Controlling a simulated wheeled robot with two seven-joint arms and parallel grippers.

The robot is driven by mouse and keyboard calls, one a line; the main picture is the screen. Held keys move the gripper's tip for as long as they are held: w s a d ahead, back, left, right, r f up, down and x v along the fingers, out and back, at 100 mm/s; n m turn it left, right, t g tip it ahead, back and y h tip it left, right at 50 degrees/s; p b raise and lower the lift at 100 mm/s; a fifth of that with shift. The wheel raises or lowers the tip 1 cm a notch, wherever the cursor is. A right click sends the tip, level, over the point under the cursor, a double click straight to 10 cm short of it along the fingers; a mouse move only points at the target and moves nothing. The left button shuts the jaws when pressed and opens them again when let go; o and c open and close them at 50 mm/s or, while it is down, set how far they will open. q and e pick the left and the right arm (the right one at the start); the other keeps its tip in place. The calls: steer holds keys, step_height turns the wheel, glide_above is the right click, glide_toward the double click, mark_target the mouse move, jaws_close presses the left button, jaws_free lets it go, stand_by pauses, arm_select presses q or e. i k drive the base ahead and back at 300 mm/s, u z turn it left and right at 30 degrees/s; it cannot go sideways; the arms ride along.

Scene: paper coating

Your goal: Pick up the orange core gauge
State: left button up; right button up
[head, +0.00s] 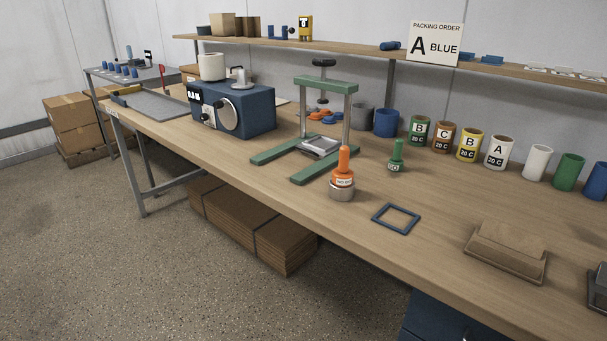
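The orange core gauge (343,168) stands upright near the front edge of the wooden workbench. It has an orange handle and collar with a white label and a grey metal cylinder at its base. A similar green gauge (397,157) stands behind it to the right. Neither of my grippers shows in the head view.
A green press frame (326,86) stands behind the orange gauge to the left. A blue square frame (396,218) lies to its right, and a brown block (507,250) sits farther right. Several labelled cans (469,145) line the back.

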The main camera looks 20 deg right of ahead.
mark_target(343, 176)
steer(key=u, duration=1.2)
steer(key=i, duration=1.3)
steer(key=z, duration=0.5)
